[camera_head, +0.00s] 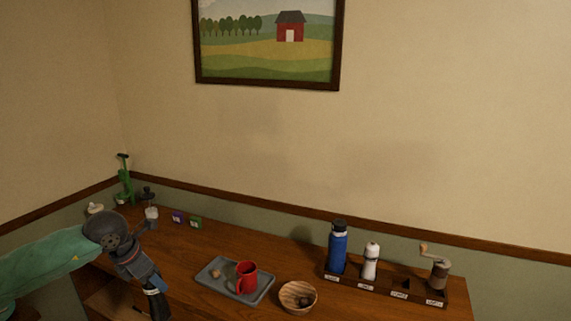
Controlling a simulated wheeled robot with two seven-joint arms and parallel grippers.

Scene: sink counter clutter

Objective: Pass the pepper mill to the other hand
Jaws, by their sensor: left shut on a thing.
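My left gripper (156,296) hangs at the lower left, in front of the counter's left part. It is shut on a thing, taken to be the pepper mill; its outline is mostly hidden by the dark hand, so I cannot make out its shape. My right gripper is not in view. A small pale container with a black knobbed top (150,212) shows behind my left wrist. A grinder with a side crank (440,273) stands upright in the right end of the labelled rack (385,289).
A grey tray (222,286) holds a red mug (247,278). A wooden bowl (298,297) is to its right. A blue bottle (338,250) and white shaker (371,262) stand in the rack. Small purple (178,217) and green (196,222) boxes sit farther back. Counter between boxes and rack is clear.

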